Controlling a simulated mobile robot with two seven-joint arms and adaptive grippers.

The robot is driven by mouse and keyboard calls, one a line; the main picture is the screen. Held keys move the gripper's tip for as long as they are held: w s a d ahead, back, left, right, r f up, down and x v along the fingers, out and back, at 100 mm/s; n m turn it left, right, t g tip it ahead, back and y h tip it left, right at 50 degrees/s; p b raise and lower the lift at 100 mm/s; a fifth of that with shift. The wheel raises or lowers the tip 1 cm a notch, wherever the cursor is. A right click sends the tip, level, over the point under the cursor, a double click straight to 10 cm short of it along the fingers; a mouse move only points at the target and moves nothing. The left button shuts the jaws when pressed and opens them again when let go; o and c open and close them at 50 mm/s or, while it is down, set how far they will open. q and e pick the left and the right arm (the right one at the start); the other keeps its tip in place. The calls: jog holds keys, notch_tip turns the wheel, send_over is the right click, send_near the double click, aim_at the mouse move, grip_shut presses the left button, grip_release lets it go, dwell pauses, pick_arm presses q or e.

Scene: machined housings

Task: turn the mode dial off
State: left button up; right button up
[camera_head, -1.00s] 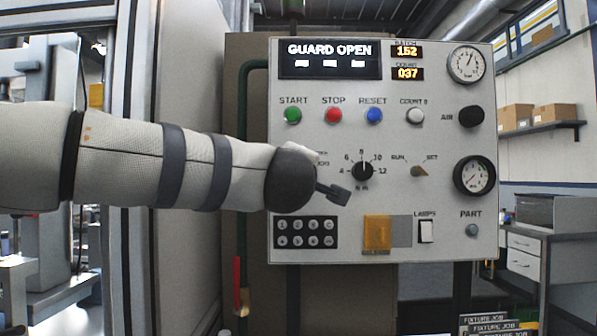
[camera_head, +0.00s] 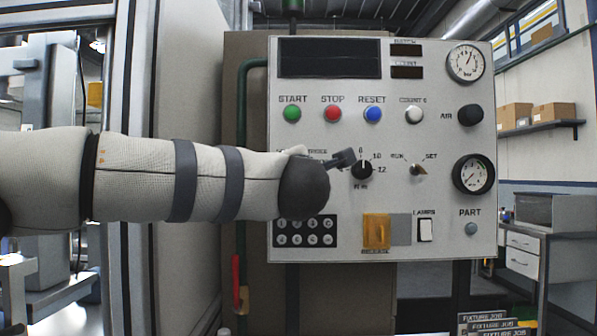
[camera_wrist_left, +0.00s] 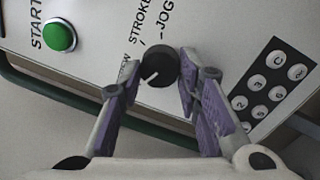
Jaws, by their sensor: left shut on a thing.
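The mode dial (camera_wrist_left: 160,66) is a small black round knob with a pale pointer line, in the left wrist view. Its pointer slants to the lower left in that picture. Labels STROKE and JOG are readable beside it; another label is partly hidden by a finger. My left gripper (camera_wrist_left: 158,72) is shut on the dial, a purple-padded finger at each side. In the head view my left forearm and wrist cover the dial, and one dark fingertip (camera_head: 344,158) shows. My right gripper is in neither view.
The panel (camera_head: 440,120) has a dark display (camera_head: 328,58), green START (camera_head: 292,114), red STOP (camera_head: 332,114) and blue RESET (camera_head: 373,114) buttons. A numbered black knob (camera_head: 362,170) sits close right of my fingertip. A keypad (camera_head: 305,232) lies below my wrist.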

pick_arm(q)
jog(key=shift+n, duration=0.5)
jog(key=o, duration=1.1)
jog(key=shift+o, duration=0.2)
jog(key=s+f, duration=0.1)
jog(key=s, duration=1.1)
jog(key=shift+f, duration=0.1)
